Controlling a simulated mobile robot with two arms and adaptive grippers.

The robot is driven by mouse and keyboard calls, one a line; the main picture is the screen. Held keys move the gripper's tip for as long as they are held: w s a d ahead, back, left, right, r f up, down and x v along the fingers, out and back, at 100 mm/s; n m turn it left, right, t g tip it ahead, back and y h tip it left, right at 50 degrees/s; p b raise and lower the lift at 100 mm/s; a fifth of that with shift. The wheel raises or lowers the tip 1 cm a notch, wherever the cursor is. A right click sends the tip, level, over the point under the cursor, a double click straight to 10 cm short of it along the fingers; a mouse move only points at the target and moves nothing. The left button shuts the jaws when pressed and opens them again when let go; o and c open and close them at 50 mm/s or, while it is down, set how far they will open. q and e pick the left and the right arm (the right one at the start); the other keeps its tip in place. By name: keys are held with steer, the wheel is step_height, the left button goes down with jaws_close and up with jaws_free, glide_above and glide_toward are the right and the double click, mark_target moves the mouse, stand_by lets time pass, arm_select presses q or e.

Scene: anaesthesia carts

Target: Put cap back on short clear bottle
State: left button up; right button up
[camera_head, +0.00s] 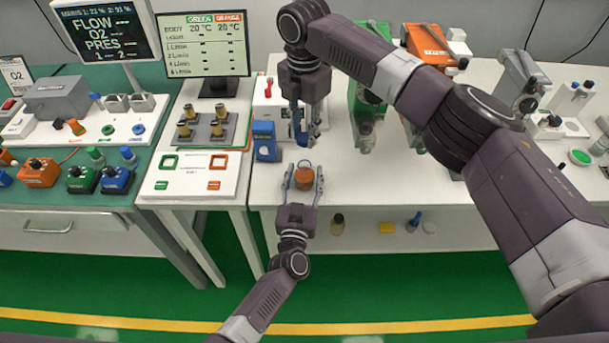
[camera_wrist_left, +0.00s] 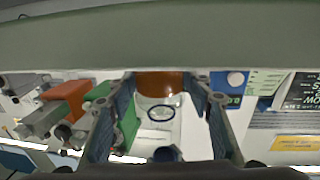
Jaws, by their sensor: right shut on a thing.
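The short clear bottle (camera_head: 304,175) holds orange liquid and stands upright on the white table near its front edge. Its mouth looks uncapped, and the bottle also shows upside down in the left wrist view (camera_wrist_left: 160,84). My left gripper (camera_head: 303,172) is open, with one finger on each side of the bottle and small gaps between. My right gripper (camera_head: 304,128) is above and behind the bottle, pointing down, shut on a small blue cap (camera_head: 304,138). The right fingers partly hide the cap. A dark blue round thing (camera_wrist_left: 165,154) near the bottle's mouth in the left wrist view seems to be this cap.
A blue box (camera_head: 265,141) stands just left of my right gripper. Green (camera_head: 367,100) and orange (camera_head: 427,45) devices stand behind to the right. A white board with brass-topped parts (camera_head: 218,130) is at left. The table right of the bottle is clear.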

mark_target(305, 146)
arm_select(q)
jaws_close()
arm_select(e)
steer(key=shift+f, duration=2.5)
steer(key=shift+f, duration=0.9)
steer(key=shift+f, duration=0.6)
